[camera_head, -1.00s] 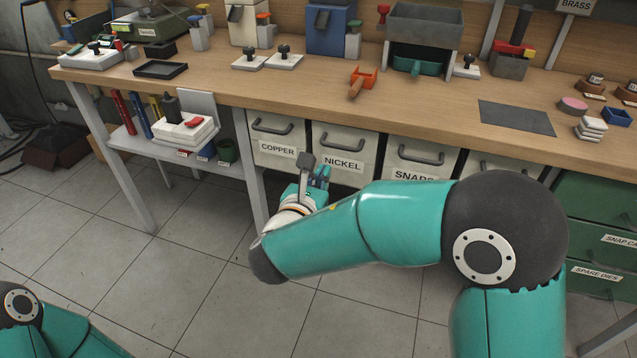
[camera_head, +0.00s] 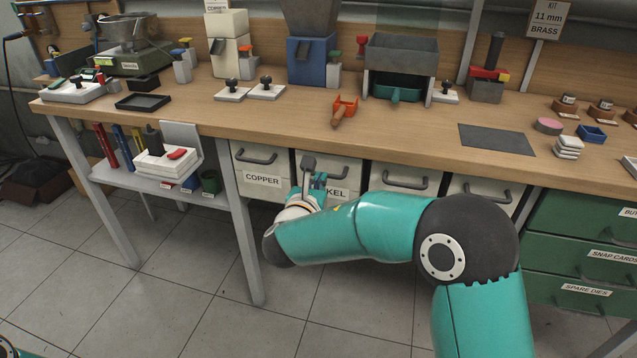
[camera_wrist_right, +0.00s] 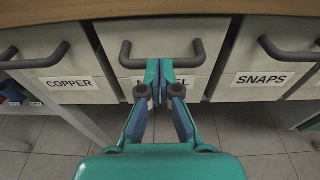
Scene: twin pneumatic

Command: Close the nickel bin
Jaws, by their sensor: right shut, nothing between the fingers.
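The nickel bin (camera_head: 343,168) is a pale drawer with a dark handle under the bench, between the copper and snaps bins. Its front looks about level with its neighbours; I cannot tell whether a small gap is left. My right gripper (camera_head: 319,179) is in front of it, covering part of its label. In the right wrist view the right gripper (camera_wrist_right: 159,68) is shut and empty, its tips before the middle of the nickel bin front (camera_wrist_right: 198,69), overlapping the handle bar. I cannot tell whether they touch it. My left gripper is out of frame.
The copper bin (camera_head: 263,165) is on the left and the snaps bin (camera_head: 395,188) on the right. The wooden bench top (camera_head: 270,112) overhangs the bins. A grey bench leg (camera_head: 240,235) stands left of my right arm. The tiled floor in front is clear.

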